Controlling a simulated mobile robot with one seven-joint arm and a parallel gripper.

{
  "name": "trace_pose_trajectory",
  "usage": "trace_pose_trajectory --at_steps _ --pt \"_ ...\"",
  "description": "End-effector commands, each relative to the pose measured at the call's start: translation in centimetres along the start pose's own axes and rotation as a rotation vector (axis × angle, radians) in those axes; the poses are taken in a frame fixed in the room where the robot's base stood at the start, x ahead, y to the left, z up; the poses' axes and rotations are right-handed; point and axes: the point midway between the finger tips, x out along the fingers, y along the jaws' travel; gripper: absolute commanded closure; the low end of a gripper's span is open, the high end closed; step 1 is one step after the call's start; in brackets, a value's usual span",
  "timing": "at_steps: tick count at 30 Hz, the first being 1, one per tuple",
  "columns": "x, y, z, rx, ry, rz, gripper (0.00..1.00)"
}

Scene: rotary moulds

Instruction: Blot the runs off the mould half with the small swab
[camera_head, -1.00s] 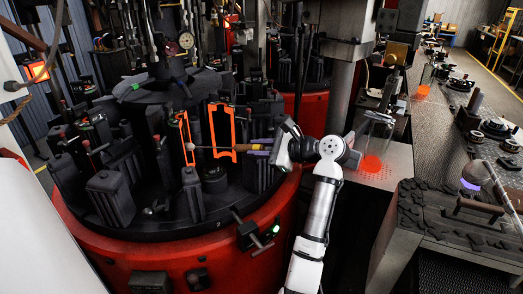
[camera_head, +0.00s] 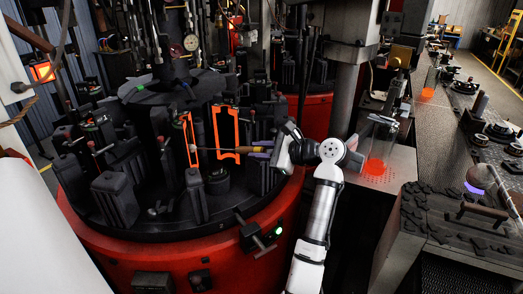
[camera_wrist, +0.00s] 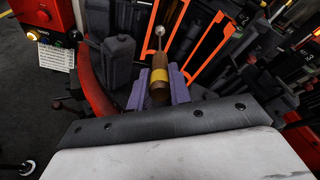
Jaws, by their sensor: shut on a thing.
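My gripper (camera_head: 262,149) has purple fingers (camera_wrist: 180,88) and is shut on the handle of the small swab (camera_wrist: 160,76). The swab has a brown wooden handle with a yellow band, a thin shaft and a pale round tip (camera_wrist: 159,30). Two dark mould halves with bright orange rims stand open on the rotary table: a narrow left one (camera_head: 190,139) and a wider right one (camera_head: 237,131). I cannot tell whether the tip touches. Runs are too small to make out.
Several closed dark moulds (camera_head: 115,200) stand around the round red-sided machine (camera_head: 200,262). Dark posts and levers crowd the space around the open mould.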

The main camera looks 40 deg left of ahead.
Motion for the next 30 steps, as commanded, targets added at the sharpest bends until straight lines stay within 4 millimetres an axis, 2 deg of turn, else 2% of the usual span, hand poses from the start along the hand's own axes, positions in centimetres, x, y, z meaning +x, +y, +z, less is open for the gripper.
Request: trace_pose_trajectory --at_steps 19,30 --pt "1.1 0.4 0.7 -0.001 -0.001 0.001 1.00" --pt "0.5 -0.5 1.8 0.000 0.000 0.000 1.00"
